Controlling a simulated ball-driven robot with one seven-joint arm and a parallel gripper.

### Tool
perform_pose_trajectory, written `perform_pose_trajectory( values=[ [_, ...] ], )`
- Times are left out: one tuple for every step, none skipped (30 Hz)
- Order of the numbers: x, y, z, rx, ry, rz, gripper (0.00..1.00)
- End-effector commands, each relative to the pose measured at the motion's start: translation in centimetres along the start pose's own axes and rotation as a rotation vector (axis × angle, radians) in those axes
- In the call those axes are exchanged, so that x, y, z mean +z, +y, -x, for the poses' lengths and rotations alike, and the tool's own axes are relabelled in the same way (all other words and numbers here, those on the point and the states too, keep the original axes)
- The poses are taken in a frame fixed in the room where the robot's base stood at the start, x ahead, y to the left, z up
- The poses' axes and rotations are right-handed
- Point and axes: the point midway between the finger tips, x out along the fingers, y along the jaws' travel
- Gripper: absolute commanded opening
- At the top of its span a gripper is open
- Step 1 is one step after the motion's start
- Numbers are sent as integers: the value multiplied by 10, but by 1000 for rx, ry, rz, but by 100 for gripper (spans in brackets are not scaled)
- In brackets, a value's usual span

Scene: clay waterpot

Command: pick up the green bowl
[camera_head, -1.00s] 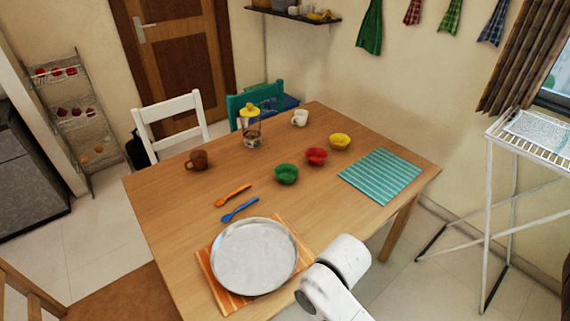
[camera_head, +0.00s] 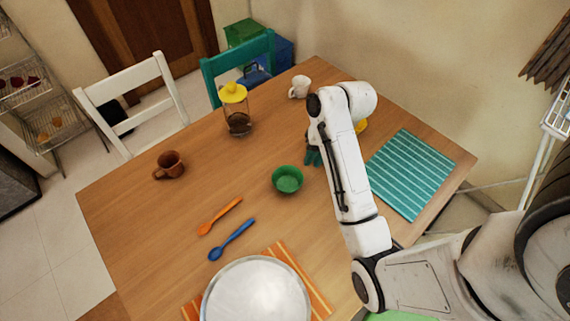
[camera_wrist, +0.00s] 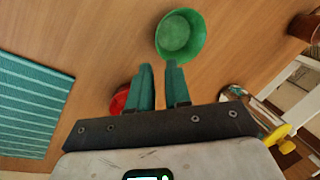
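The green bowl (camera_head: 287,180) stands upright on the wooden table, near its middle. My gripper (camera_head: 313,157) is above the table, just up and right of the bowl in the head view. The wrist view shows the green bowl (camera_wrist: 181,36) beyond the fingertips, slightly right of centre. The two teal fingers of my gripper (camera_wrist: 161,72) are apart with nothing between them. The bowl looks empty, and no contact with the fingers shows.
A red bowl (camera_wrist: 121,99) lies close beside the left finger. A yellow bowl (camera_head: 361,127) is mostly hidden behind my arm. A jar (camera_head: 237,112), brown mug (camera_head: 169,165), white mug (camera_head: 299,87), spoons, silver plate (camera_head: 256,294) and teal mat (camera_head: 411,173) are around.

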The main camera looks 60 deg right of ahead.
Motion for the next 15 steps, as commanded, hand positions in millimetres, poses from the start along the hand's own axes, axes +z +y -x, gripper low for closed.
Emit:
perform_pose_trajectory(
  values=[
    [0, 0, -4, -1, -3, -4, 18],
    [0, 1, -7, -1, -4, -5, 18],
    [0, 1, -12, -1, -5, -5, 18],
    [0, 1, -17, 0, -5, -4, 18],
    [0, 1, -22, 0, -6, -5, 18],
    [0, 1, -28, 0, -5, -4, 18],
    [0, 1, -33, 0, -5, -4, 18],
    [0, 1, -37, 0, -4, -5, 18],
    [0, 1, -42, 0, -4, -4, 18],
    [0, 1, -46, -1, -3, -5, 18],
    [0, 1, -48, -1, -3, -4, 18],
    [0, 1, -51, -1, -3, -4, 18],
    [0, 1, -53, -1, -2, -4, 18],
    [0, 1, -54, -1, -1, -4, 18],
    [0, 1, -56, -1, -1, -4, 18]
  ],
)
